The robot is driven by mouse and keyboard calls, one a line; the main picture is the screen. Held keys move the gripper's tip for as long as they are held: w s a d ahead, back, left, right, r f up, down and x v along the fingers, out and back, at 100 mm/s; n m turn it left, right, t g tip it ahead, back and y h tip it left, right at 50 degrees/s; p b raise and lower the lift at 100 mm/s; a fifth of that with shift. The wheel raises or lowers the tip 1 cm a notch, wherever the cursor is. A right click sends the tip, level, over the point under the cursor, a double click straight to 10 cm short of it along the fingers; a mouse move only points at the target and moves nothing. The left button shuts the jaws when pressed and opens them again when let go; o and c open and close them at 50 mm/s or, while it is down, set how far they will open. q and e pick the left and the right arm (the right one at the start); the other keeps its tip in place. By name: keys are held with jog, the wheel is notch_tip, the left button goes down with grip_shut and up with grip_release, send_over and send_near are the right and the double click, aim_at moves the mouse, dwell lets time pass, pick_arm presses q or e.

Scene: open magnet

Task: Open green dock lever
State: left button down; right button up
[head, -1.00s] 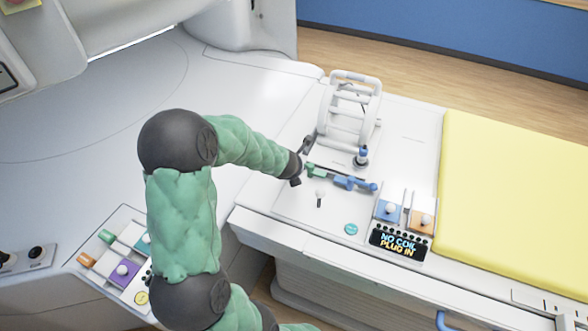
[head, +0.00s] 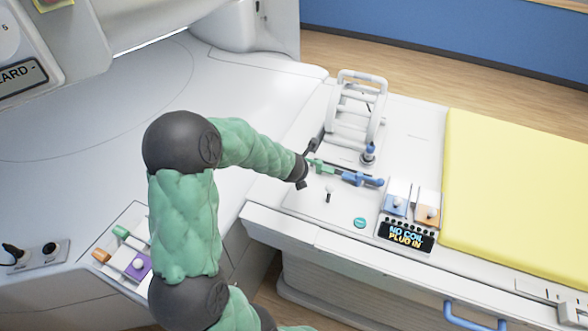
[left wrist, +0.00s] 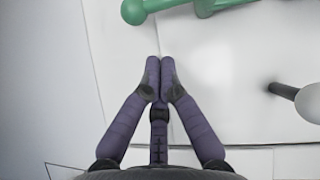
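The green dock lever (head: 321,167) lies on the white dock panel, in line with a blue lever (head: 362,179) to its right. In the left wrist view, the green lever (left wrist: 155,5) crosses the top edge, with its rounded end at the left. My left gripper (left wrist: 160,62) points toward it from below, fingertips together with nothing between them. A gap of panel separates the tips from the lever in that picture. In the head view, my green padded left arm ends beside the lever's left end; its dark wrist largely hides the fingers. My right gripper is in neither view.
A grey knob (head: 328,195) stands up just in front of the lever; it also shows in the left wrist view (left wrist: 306,102). A white frame (head: 356,110) stands behind. A display (head: 405,235) reads "NO COIL PLUG IN". A yellow mattress (head: 510,190) lies right.

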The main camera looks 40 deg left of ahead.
pick_arm(q)
jog(key=a+p+v, duration=0.1)
jog(key=p+v, duration=0.3)
jog(key=v, duration=0.5)
jog(key=shift+s+r, duration=0.3)
jog(key=shift+s, duration=0.25)
jog(key=shift+d, duration=0.1)
